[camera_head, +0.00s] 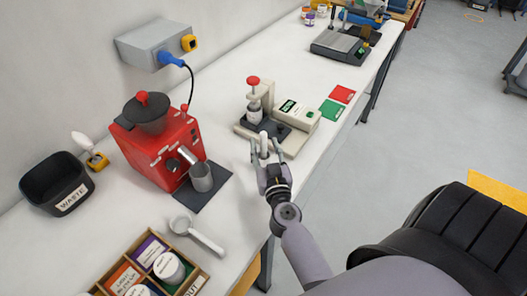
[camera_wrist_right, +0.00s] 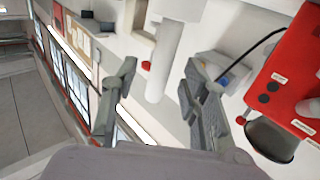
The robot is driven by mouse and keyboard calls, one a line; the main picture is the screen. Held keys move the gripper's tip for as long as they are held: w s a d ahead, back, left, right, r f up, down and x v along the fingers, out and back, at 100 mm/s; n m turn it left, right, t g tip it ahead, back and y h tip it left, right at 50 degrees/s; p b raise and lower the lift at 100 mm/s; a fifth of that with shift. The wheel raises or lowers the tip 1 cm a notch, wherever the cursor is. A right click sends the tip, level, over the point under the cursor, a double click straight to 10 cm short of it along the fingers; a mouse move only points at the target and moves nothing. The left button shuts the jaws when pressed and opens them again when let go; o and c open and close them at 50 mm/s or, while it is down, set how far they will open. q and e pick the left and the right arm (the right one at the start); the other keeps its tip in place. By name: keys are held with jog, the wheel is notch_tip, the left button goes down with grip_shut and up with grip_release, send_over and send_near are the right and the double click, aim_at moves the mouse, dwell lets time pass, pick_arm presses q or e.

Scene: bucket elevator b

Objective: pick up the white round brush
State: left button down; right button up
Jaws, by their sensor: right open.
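The white round brush (camera_head: 263,143) shows as a pale upright cylinder at the front edge of the press's base. In the right wrist view the brush (camera_wrist_right: 164,62) reaches between the fingers, with a wider part at its far end. My right gripper (camera_head: 265,157) is open, with one finger on each side of the brush. In the wrist view the right gripper (camera_wrist_right: 158,92) shows gaps between both fingers and the brush. Whether its lower end touches the base is hidden. My left gripper is not in view.
A press with a red knob (camera_head: 254,82) and a cream display box (camera_head: 296,115) stand just behind the gripper. A red grinder (camera_head: 158,146) with a metal cup (camera_head: 201,178) is to the left. A white scoop (camera_head: 205,236) lies nearer. Bare bench lies between.

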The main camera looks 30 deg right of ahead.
jog(key=x, duration=0.2)
jog(key=shift+w+d+f, duration=0.1)
jog(key=shift+w, duration=0.2)
jog(key=shift+s, duration=0.15)
jog(key=shift+c, duration=0.6)
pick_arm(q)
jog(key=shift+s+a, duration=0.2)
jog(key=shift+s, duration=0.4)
pick_arm(e)
grip_shut()
